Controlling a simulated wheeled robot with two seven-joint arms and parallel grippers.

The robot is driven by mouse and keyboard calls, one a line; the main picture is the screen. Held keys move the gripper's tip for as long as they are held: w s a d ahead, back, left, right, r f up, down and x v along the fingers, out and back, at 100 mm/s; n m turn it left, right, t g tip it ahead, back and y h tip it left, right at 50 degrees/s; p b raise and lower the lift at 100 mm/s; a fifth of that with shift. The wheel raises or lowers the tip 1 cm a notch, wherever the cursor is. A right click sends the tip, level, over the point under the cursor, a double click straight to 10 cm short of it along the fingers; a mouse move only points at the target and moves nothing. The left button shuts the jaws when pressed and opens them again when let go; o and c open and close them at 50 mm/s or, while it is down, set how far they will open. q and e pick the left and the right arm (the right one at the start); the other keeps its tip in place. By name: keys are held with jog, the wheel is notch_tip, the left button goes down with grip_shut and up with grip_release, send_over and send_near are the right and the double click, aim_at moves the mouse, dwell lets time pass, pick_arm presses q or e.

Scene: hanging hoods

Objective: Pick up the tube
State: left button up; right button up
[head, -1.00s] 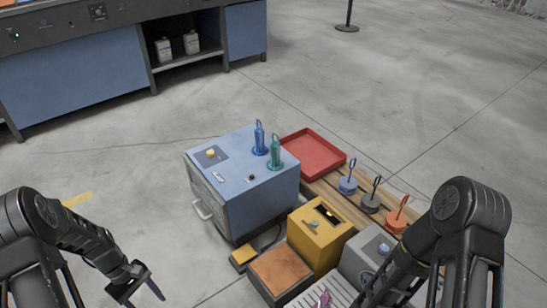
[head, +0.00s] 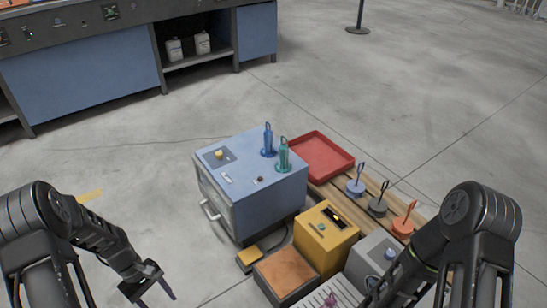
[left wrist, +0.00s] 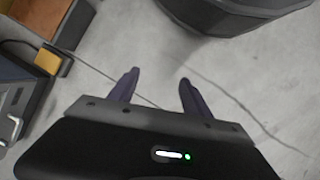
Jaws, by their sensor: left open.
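A blue tube-like piece with a loop on top (head: 268,142) and a green one (head: 284,157) stand upright on the blue box (head: 270,200). A small pink piece (head: 330,299) shows at the bottom edge, by a pale ribbed surface; I cannot tell its full shape. Which of these is the tube is not clear. My left gripper (head: 158,297) is low at the left, away from the box. In the left wrist view it (left wrist: 159,77) is open, with only floor between its fingers. My right arm reaches down past the grey box, and its gripper is out of the picture.
A red tray (head: 322,157) and looped weights in blue (head: 356,187), grey (head: 378,206) and orange (head: 403,226) sit on a wooden pallet. A yellow box (head: 325,240), a grey box (head: 372,258) and a brown-topped box (head: 287,275) stand close together. Floor at left is clear.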

pick_arm(q)
jog(key=s+d+r+m+t+p, duration=0.1)
jog(key=s+d+r+m+p, duration=0.3)
jog(key=d+r+p, duration=0.7)
jog(key=s+d+r+m+t+p, duration=0.2)
jog(key=s+d+r+m+p, duration=0.3)
jog(key=d+r+p, duration=0.5)
jog(key=s+d+p, duration=0.2)
jog(key=d+p, duration=0.1)
jog(key=d, duration=0.2)
jog(key=shift+r+m, duration=0.3)
jog(key=shift+r, duration=0.1)
jog(key=shift+s+d, duration=0.1)
